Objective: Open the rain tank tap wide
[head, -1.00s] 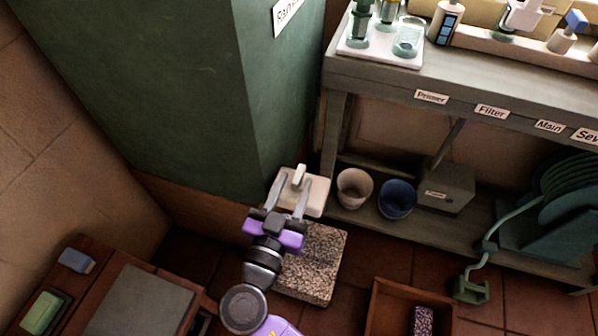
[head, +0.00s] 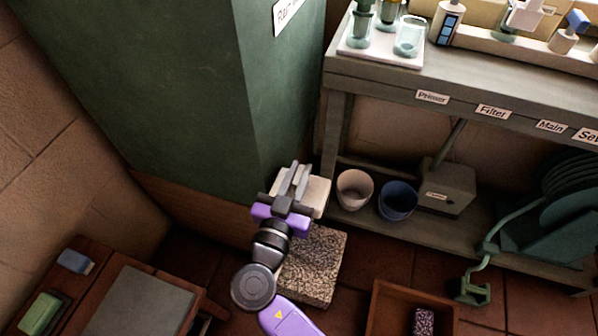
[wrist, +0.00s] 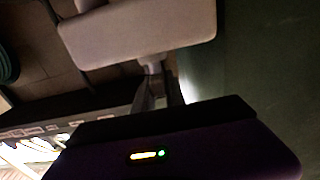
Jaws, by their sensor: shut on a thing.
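The rain tank (head: 200,90) is the big green body at the upper left, with a label partly cut off at the top. Its tap is a pale block (head: 317,194) low at the tank's corner, with a small lever at its top. My gripper (head: 296,174) is at the tap, its fingers closed on the lever, which they mostly hide. In the wrist view the pale block (wrist: 140,30) fills the top, and the fingers (wrist: 158,92) meet at the short stem below it.
A speckled stone block (head: 315,265) stands below the tap. A beige pot (head: 354,190) and a blue pot (head: 398,200) stand on the bench's low shelf to the right. A wooden crate (head: 385,300) is on the floor at front right, and a wooden table (head: 185,325) at front left.

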